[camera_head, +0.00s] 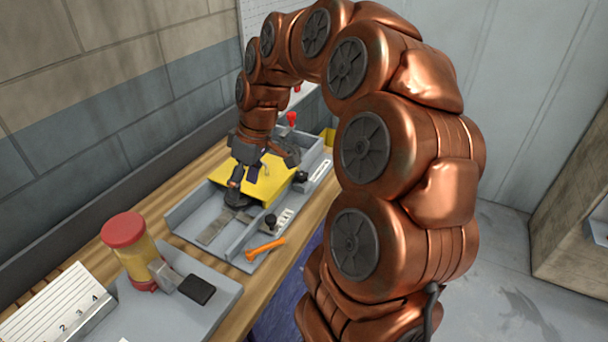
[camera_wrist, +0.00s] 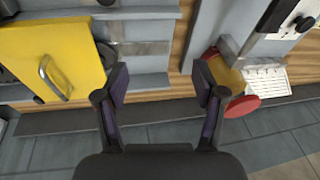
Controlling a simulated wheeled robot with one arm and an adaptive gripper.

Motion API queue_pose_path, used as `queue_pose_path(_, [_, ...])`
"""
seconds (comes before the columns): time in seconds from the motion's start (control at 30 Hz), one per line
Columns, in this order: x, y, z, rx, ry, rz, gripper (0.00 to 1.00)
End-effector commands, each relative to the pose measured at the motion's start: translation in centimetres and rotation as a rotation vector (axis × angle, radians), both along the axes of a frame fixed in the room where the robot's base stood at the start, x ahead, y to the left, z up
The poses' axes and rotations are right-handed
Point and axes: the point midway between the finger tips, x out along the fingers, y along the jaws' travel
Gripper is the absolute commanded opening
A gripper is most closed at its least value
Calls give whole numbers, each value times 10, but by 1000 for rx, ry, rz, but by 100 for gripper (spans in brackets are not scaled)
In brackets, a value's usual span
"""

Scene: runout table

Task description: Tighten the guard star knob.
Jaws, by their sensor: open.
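The yellow guard (camera_head: 268,182) lies over the grey table unit and also shows at the left of the wrist view (camera_wrist: 55,45), with a metal handle (camera_wrist: 52,80). A dark rounded part (camera_head: 238,198) sits by the guard's near edge, and a similar dark part shows beside the guard in the wrist view (camera_wrist: 106,54). I cannot tell for sure whether it is the star knob. My gripper (camera_head: 244,178) is above the unit near that edge. In the wrist view my gripper (camera_wrist: 163,85) has its fingers wide apart with nothing between them.
An orange tool (camera_head: 265,249) lies at the unit's front edge, near a small black knob (camera_head: 270,221). A red-capped yellow container (camera_head: 135,252) stands to the left, also seen in the wrist view (camera_wrist: 226,76). A numbered rack (camera_head: 60,305) is at lower left.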

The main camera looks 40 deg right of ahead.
Motion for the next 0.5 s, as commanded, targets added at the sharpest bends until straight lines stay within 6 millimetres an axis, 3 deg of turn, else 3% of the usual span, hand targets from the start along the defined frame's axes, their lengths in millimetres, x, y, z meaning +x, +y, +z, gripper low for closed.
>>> queue_pose_path(0.03, [12, -25, -8, 6, -25, -7, 69])
queue_pose_path(0.2, [38, -109, -26, -6, -112, -9, 69])
queue_pose_path(0.4, [39, -200, -52, -43, -180, -29, 69])
queue_pose_path(0.5, [35, -231, -60, -64, -198, -37, 69])
